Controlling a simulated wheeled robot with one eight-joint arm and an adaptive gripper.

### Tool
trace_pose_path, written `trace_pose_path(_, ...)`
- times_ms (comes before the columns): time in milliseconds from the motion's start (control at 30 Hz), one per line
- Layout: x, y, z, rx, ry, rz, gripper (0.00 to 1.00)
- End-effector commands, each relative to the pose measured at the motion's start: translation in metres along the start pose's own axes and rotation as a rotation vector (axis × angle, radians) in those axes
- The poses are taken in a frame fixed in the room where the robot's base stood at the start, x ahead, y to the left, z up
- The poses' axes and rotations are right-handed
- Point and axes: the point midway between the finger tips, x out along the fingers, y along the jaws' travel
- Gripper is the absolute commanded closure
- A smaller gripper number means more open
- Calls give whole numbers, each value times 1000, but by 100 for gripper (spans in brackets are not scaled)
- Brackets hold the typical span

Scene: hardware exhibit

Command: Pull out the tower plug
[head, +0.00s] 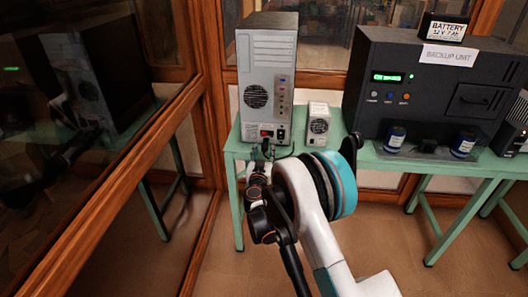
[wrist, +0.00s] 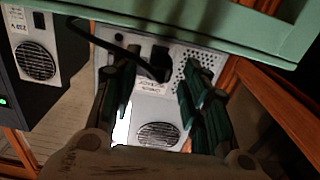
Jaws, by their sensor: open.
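The grey computer tower (head: 267,62) stands on the green table, with its fan grille and ports facing me. A red switch (head: 266,132) and power inlet sit low on that face. In the wrist view the tower (wrist: 170,108) appears upside down. The black tower plug (wrist: 157,62) is at its panel, with a black cable (wrist: 115,43) running from it to the left. My gripper (head: 262,158) is at the tower's lower face. In the wrist view my gripper (wrist: 158,82) is open, with a finger on each side of the plug. Contact with the plug cannot be told.
A small white unit (head: 318,124) stands just right of the tower. The black backup unit (head: 430,85) with a battery sign (head: 445,29) stands farther right, with dark jars (head: 463,144) before it. The green table edge (wrist: 220,30) is close to my gripper. A wood-framed glass wall is left.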

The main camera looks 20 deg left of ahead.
Motion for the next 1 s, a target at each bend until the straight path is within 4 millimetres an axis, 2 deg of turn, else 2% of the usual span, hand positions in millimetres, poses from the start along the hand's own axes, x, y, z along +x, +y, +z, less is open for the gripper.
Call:
trace_pose_path(300, -64, 0, 0, 0, 0, -2, 58)
trace_pose_path(500, -94, 0, 0, 0, 0, -1, 58)
trace_pose_path(700, -106, 0, 0, 0, 0, -1, 58)
trace_pose_path(1000, -107, 0, 0, 0, 0, -1, 58)
